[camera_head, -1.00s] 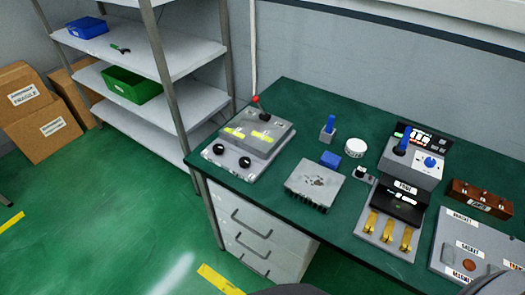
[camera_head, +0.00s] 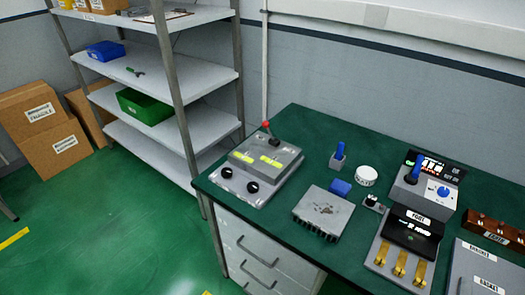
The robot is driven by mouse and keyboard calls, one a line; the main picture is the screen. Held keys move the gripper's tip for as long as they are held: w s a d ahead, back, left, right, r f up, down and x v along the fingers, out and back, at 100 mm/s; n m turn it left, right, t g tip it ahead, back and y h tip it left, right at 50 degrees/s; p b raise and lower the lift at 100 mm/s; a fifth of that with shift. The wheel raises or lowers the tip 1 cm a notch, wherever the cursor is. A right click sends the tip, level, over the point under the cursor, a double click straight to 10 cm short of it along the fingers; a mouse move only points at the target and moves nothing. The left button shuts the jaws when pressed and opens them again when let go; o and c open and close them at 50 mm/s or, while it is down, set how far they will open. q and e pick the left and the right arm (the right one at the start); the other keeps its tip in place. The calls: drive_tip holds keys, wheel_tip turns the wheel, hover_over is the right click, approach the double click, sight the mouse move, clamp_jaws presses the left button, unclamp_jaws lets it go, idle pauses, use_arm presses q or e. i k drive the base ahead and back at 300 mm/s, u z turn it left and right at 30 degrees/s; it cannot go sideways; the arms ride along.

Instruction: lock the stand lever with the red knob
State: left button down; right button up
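The stand (camera_head: 257,171) is a grey box with two black knobs and yellow labels at the left end of the green table. Its lever (camera_head: 271,131) rises from the far side of the box and carries a small red knob (camera_head: 265,124) at its top. The lever looks tilted, but whether it is locked cannot be told. Neither of my grippers shows in this view.
A shelf rack (camera_head: 175,77) stands left of the table.

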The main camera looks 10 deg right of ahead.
sight(265, 124)
drive_tip(key=u, duration=1.2)
drive_tip(key=i, duration=0.55)
drive_tip(key=z, duration=2.6)
